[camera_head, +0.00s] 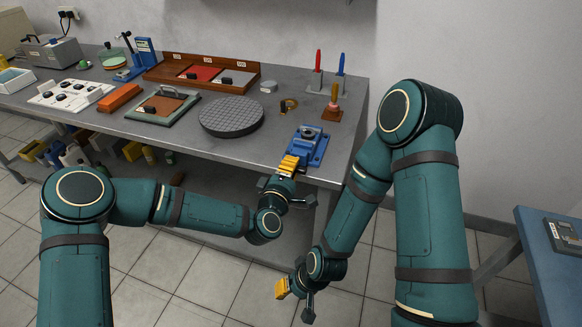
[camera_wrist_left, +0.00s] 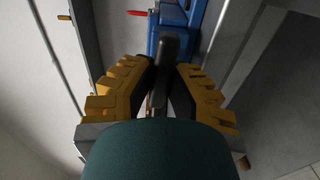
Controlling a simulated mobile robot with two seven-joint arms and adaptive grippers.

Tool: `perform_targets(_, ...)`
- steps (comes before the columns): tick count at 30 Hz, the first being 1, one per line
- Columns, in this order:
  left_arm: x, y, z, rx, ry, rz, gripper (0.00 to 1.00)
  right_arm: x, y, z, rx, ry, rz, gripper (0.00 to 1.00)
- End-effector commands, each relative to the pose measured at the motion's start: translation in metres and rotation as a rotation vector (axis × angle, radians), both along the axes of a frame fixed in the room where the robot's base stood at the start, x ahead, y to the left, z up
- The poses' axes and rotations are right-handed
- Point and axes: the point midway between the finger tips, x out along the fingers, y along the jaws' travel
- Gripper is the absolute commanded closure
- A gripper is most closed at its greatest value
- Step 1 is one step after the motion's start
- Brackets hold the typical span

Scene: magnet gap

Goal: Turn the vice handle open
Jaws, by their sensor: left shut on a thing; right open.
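The blue vice (camera_head: 319,150) stands near the front right part of the grey workbench. It also shows at the top of the left wrist view (camera_wrist_left: 171,18). My left gripper (camera_head: 289,163) is at the near side of the vice, at the bench's front edge. In the left wrist view its yellow fingers (camera_wrist_left: 165,88) are shut on the dark vice handle (camera_wrist_left: 167,48), which stands up between them. The handle's lower end is hidden by the fingers and wrist. My right gripper (camera_head: 294,301) is open and empty, low over the floor in front of the bench.
The workbench (camera_head: 215,148) holds a round dark plate (camera_head: 231,115) left of the vice. A wooden block with an orange-handled tool (camera_head: 332,108) and red and blue-handled tools (camera_head: 318,73) stand behind. A blue table (camera_head: 553,275) is at the right, with tiled floor between.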

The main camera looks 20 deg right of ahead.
Motion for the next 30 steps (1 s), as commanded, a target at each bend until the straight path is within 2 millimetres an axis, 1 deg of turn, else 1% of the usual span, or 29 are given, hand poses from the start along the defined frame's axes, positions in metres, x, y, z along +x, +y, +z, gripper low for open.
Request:
perform_targets(7,0.0006,-0.0005,0.0015,-0.049,0.028,0.001,1.00,0.0000,0.0000,0.0001,0.000,0.000,0.000,0.59)
perform_targets(20,0.0005,-0.0007,0.0016,-0.055,0.033,0.000,1.00,0.0000,0.0000,0.0001,0.000,0.000,0.000,0.59)
perform_targets(21,0.0005,-0.0007,0.0016,-0.055,0.033,0.000,0.76,0.0000,0.0000,0.0001,0.000,0.000,0.000,0.59)
perform_targets(23,0.0004,-0.0007,0.0015,-0.055,0.033,0.000,0.55,0.0000,0.0000,0.0001,0.000,0.000,0.000,0.59)
perform_targets(30,0.0001,-0.0004,0.0004,-0.053,0.034,0.000,0.54,0.0000,0.0000,0.0001,0.000,0.000,0.000,0.59)
